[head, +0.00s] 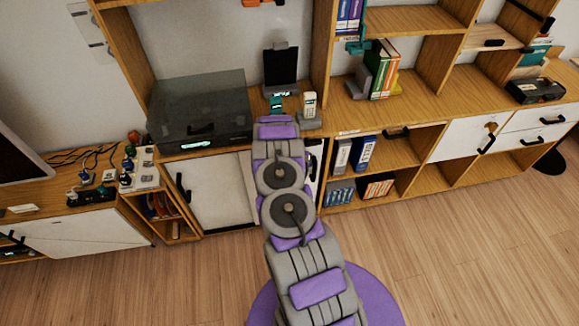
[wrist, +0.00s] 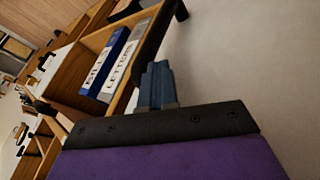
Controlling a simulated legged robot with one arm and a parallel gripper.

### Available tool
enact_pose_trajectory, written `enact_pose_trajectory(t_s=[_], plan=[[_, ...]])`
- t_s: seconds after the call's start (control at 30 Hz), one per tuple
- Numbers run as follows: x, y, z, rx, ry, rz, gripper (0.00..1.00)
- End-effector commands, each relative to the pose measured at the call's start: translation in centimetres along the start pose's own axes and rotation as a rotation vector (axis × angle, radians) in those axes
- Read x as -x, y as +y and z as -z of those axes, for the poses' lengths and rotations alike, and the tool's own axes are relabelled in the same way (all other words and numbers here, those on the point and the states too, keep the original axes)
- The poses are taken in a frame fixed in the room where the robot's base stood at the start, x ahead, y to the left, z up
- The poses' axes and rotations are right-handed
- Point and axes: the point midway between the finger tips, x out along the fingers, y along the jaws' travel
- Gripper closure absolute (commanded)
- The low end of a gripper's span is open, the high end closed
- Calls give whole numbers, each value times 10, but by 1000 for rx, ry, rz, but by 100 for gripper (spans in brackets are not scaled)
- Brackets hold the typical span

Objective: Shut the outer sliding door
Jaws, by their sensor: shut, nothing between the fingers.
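Below the glass-lidded box, the low cabinet has white sliding door panels. The left panel (head: 218,192) has a black upright handle (head: 183,187) at its left edge. A panel edge shows beside my arm; my arm hides much of the right panel. In the wrist view, a pale panel (wrist: 240,60) fills the right side, with a dark bar handle (wrist: 160,35) along it. My gripper (wrist: 157,72) is shut and empty, its blue-grey fingertips close beside this bar. I cannot tell whether they touch, or which panel is outer. In the head view the fingers are hidden behind my arm.
An open shelf holds binders (head: 362,154), also seen in the wrist view (wrist: 108,65), just beside the panel. A dark glass-lidded box (head: 200,110) and a phone (head: 309,104) stand on top. The wooden floor (head: 470,250) at right is clear.

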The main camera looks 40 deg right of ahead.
Motion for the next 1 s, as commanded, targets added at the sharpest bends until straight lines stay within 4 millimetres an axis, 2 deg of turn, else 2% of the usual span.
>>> enact_pose_trajectory(t_s=[0.1,0.3,1.0], plan=[[-8,14,3,-1,1,-2,100],[-13,24,5,2,3,-3,100],[-15,26,5,-1,-1,-6,100]])
